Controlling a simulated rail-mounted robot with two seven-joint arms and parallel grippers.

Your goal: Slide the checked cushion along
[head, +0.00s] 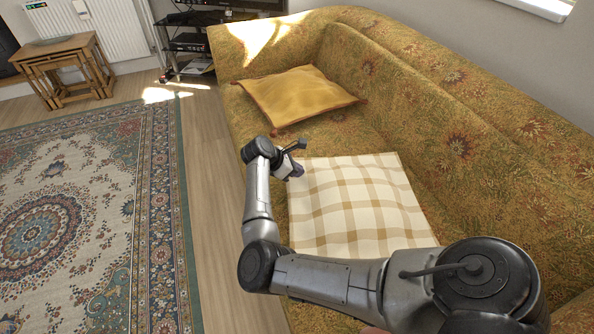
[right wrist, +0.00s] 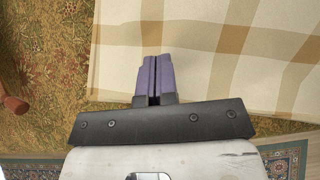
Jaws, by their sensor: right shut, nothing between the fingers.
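The checked cushion (head: 350,205), cream with tan stripes, lies flat on the floral sofa seat in the head view. My right gripper (head: 297,170) is at its upper left corner, fingers shut with nothing between them. In the right wrist view the shut purple fingers (right wrist: 153,75) overlap the left end of the checked cushion (right wrist: 215,55). I cannot tell whether they touch it. My right forearm hides the cushion's near edge in the head view. My left gripper is not in view.
A yellow cushion (head: 300,94) lies farther along the floral sofa (head: 380,120), with a gap of bare seat between the two cushions. The sofa backrest runs along the right. A patterned rug (head: 60,220) and nested wooden tables (head: 62,68) are to the left.

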